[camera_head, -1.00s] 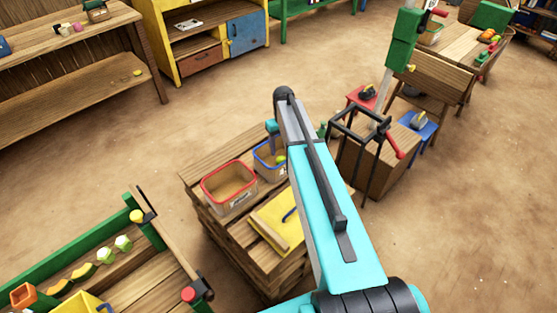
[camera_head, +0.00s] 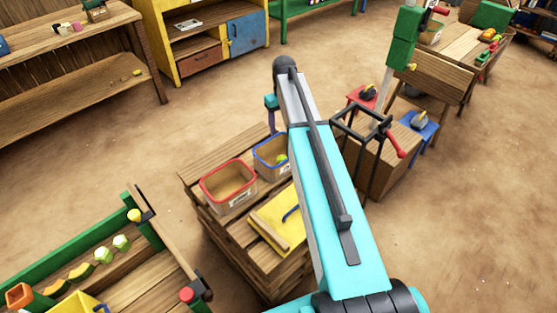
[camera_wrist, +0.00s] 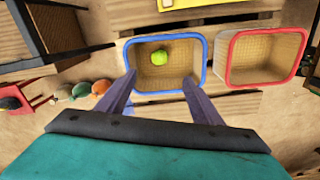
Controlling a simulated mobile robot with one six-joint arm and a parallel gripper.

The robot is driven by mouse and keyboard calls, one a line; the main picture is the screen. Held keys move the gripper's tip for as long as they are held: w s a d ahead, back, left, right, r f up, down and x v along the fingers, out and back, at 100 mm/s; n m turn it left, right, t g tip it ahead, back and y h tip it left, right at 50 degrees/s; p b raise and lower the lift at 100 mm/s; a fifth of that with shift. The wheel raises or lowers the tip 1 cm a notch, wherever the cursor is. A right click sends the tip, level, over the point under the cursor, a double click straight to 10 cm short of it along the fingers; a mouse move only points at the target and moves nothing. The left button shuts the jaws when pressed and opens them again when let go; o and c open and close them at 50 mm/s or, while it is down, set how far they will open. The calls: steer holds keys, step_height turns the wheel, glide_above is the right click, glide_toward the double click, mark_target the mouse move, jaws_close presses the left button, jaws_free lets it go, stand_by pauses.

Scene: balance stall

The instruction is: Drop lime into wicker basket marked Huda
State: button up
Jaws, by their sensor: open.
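A green lime (camera_wrist: 159,57) lies inside the blue-rimmed wicker basket (camera_wrist: 195,40), near its middle; it also shows in the head view (camera_head: 282,158). My gripper (camera_wrist: 158,85) is open above this basket, with nothing between its fingers and the lime below them. The fingertips overlap the near rim in the wrist view. In the head view my arm partly hides the basket and the gripper. A red-rimmed wicker basket (camera_head: 203,189) stands to its left on the same wooden crate stand and is empty. Both baskets carry white labels too small to read.
A yellow box (camera_head: 270,218) with a blue handle lies on the slatted stand (camera_head: 238,227) in front of the baskets. A dark metal frame with a red handle (camera_head: 395,147) stands close on the right. Open floor (camera_head: 180,125) lies behind the stand.

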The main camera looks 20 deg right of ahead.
steer(key=shift+r, duration=1.65)
